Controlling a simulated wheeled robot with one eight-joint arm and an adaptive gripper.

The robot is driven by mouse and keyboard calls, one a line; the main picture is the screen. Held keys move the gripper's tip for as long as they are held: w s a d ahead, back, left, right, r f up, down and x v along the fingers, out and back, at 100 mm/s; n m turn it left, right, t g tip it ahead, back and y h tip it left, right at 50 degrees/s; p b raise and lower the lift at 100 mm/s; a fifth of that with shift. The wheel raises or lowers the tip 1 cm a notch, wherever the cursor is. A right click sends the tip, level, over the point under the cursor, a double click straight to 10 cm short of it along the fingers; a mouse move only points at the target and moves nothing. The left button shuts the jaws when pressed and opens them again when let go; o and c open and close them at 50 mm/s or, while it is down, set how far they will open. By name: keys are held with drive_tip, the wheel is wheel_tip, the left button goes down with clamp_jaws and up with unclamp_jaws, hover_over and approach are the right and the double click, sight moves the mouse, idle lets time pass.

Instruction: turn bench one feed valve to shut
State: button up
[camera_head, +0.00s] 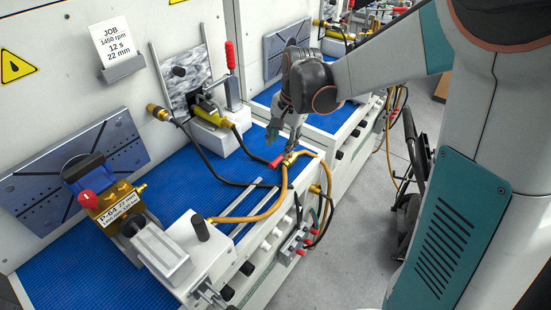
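A brass valve (291,158) with a red handle (276,162) sits at the right front edge of the near bench (180,150), where a yellow hose joins it. I take it for the feed valve; no bench number is readable. The handle lies low beside the brass body, and its exact angle to the pipe is hard to tell. My gripper (282,143) points down from above, a little above and behind the valve, apart from it. Its fingers look spread with nothing between them, though they are small in the picture.
A brass pump block (118,203) labelled P-64 and a grey fixture stand at the left. A clamp with an upright red handle (230,55) rises behind. A job card (112,40) is on the wall panel. Black hoses cross the mat. A second bench (325,118) adjoins; grey floor lies right.

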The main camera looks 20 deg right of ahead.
sight(276, 160)
drive_tip(key=f, duration=0.2)
drive_tip(key=w+f+b, duration=0.1)
drive_tip(key=f, duration=0.2)
drive_tip(key=a+f+b, duration=0.1)
drive_tip(key=f, duration=0.2)
drive_tip(key=shift+w, duration=0.15)
clamp_jaws()
